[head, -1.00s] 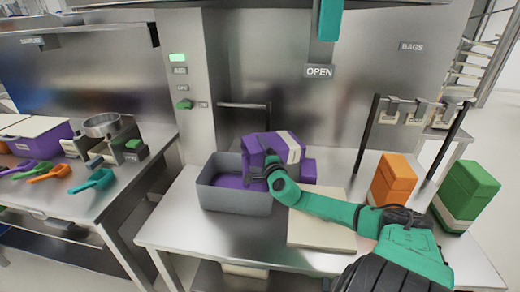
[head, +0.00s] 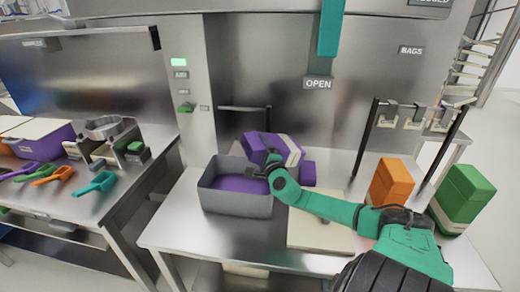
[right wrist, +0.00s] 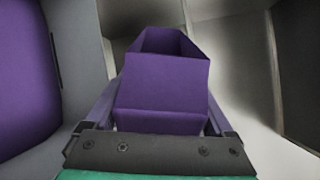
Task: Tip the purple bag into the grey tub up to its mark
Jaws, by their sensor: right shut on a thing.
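The purple bag (head: 262,146), with a pale band, is held tilted above the right rear part of the grey tub (head: 236,204). My right gripper (head: 268,172) is shut on it. In the right wrist view the bag (right wrist: 163,85) sits between the two fingers (right wrist: 160,125), and an open end shows at its far side. A flat purple fill (head: 238,184) covers the inside of the tub below the rim; it also shows at the left of the right wrist view (right wrist: 25,85). I cannot make out the tub's mark. My left gripper is not in view.
A purple block (head: 308,174) stands behind my right wrist. A pale board (head: 318,236) lies right of the tub. Orange (head: 391,182) and green (head: 462,196) bags stand at the right, near a black-posted rack (head: 410,118). Coloured scoops (head: 95,185) lie on the left bench.

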